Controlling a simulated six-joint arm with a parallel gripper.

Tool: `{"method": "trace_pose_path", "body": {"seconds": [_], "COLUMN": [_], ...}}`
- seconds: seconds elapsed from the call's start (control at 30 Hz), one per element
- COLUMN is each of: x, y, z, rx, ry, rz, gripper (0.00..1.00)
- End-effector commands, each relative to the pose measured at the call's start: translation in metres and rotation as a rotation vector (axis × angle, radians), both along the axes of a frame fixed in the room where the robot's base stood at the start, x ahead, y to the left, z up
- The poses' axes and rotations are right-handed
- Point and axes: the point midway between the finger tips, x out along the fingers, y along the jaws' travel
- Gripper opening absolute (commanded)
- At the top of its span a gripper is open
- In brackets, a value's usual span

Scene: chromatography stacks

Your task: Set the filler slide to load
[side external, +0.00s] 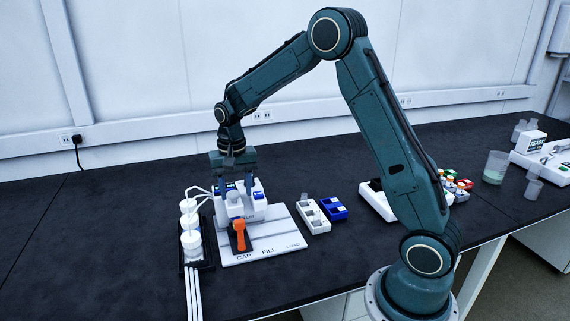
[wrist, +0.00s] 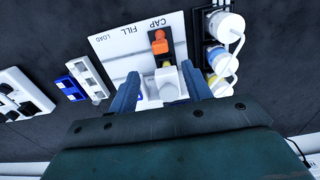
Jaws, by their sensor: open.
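The filler (side external: 243,203) is a white and blue machine on a white base plate (side external: 283,244) marked CAP, FILL and LOAD. Its slide has an orange handle (side external: 239,232) on a dark carrier, in line with the CAP mark. In the wrist view the orange handle (wrist: 160,42) is beyond my fingertips, with a yellow part just below it. My gripper (side external: 237,182) is open over the filler body, behind the handle. In the wrist view my gripper (wrist: 161,88) has blue fingers either side of the white filler head, which partly hides what lies beneath. I cannot tell whether they touch it.
White bottles with tubes (side external: 190,225) stand in a dark rack left of the filler. A white tray (side external: 313,217) and a blue tray (side external: 333,208) lie to its right. Beakers (side external: 495,167) stand at the far right. The bench at far left is clear.

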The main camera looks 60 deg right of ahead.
Motion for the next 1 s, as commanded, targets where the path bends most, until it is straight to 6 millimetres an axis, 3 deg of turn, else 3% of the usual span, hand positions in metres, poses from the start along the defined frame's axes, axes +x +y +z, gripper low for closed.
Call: {"method": "trace_pose_path", "body": {"seconds": [0.6, 1.0], "x": [0.000, 0.000], "y": [0.000, 0.000], "z": [-0.089, -0.104], "rx": [0.000, -0.001], "ry": [0.001, -0.002], "rz": [0.000, 0.001], "gripper": [0.49, 0.49]}}
